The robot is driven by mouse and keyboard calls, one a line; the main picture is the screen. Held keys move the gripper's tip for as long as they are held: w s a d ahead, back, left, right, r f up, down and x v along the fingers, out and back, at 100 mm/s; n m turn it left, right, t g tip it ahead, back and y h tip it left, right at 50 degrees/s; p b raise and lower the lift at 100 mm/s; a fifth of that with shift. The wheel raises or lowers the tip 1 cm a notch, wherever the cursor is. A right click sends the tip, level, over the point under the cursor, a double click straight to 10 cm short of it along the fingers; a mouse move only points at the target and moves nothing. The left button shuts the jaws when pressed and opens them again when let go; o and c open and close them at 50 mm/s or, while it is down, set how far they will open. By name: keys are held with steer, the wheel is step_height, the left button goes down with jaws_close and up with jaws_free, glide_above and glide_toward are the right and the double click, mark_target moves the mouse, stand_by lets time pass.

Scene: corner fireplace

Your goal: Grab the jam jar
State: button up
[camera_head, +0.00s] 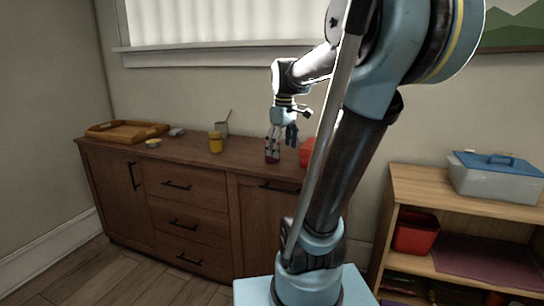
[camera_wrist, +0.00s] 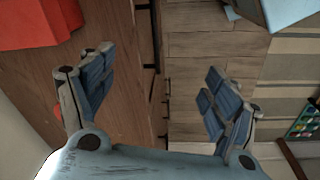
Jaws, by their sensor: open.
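A small dark red jar (camera_head: 272,152), which looks like the jam jar, stands on top of the wooden cabinet (camera_head: 180,150) in the head view. My gripper (camera_head: 284,138) is right at it, with one finger overlapping its upper part; I cannot tell whether they touch. In the wrist view my gripper (camera_wrist: 158,72) is open, its two blue-padded fingers wide apart with nothing between them. A bit of red (camera_wrist: 57,112) shows beside the left finger and may be the jar, mostly hidden.
A red box (camera_head: 306,153) stands just right of my gripper, also in the wrist view (camera_wrist: 40,22). A yellow mug (camera_head: 215,142), a container with a utensil (camera_head: 222,126) and a wooden tray (camera_head: 126,131) are farther left. A shelf (camera_head: 440,190) holds a blue-lidded bin (camera_head: 495,180).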

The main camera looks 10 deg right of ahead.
steer(key=w+r+n+g, duration=0.1)
steer(key=w+r+n, duration=0.3)
steer(key=w, duration=0.6)
steer(key=w+r+n, duration=0.4)
steer(key=w, duration=0.7)
step_height(320, 180, down, 11)
steer(key=shift+s+r, duration=0.1)
steer(key=shift+s, duration=0.05)
steer(key=shift+s+d+f, duration=0.1)
steer(key=shift+s+f, duration=0.1)
steer(key=shift+f, duration=1.35)
steer(key=shift+s+f, duration=0.15)
steer(key=shift+f, duration=1.35)
steer(key=c, duration=1.4)
